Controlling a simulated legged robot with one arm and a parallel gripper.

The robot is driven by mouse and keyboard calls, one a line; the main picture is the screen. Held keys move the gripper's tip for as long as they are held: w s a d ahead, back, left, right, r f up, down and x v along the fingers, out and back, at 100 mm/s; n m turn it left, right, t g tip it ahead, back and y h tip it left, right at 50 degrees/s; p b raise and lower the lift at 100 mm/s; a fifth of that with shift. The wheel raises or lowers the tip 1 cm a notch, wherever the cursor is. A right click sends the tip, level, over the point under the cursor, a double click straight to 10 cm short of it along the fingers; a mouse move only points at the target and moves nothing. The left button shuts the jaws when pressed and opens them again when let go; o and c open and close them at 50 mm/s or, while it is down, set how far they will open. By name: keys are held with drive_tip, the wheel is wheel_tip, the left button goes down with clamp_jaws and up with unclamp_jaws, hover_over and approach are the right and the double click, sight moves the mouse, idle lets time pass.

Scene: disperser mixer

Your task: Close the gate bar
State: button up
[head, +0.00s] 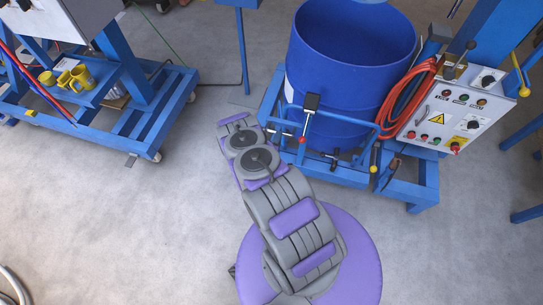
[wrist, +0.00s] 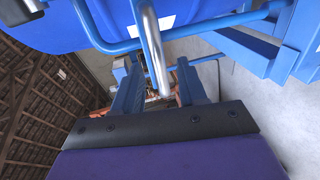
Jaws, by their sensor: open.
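The blue drum (head: 340,75) stands in a blue frame in the head view. In the wrist view a blue tube (wrist: 118,46) curves under the drum's wall (wrist: 60,28). A silver rod (wrist: 154,50) hangs down between the fingers of my gripper (wrist: 160,66). The fingers are apart, on either side of the rod in the picture, and I see no contact. My arm reaches to the frame's left side in the head view; my fingertips are unclear there.
A control box (head: 450,108) with buttons and a coiled orange hose (head: 405,98) is right of the drum. A yellow-ended lever (head: 375,158) stands at the frame's front. A blue wheeled cart (head: 120,125) is at the left. The floor (head: 120,225) in front is clear.

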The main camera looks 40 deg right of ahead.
drive_tip(key=p+v, duration=0.1)
drive_tip(key=v, duration=1.1)
drive_tip(key=shift+p, duration=0.3)
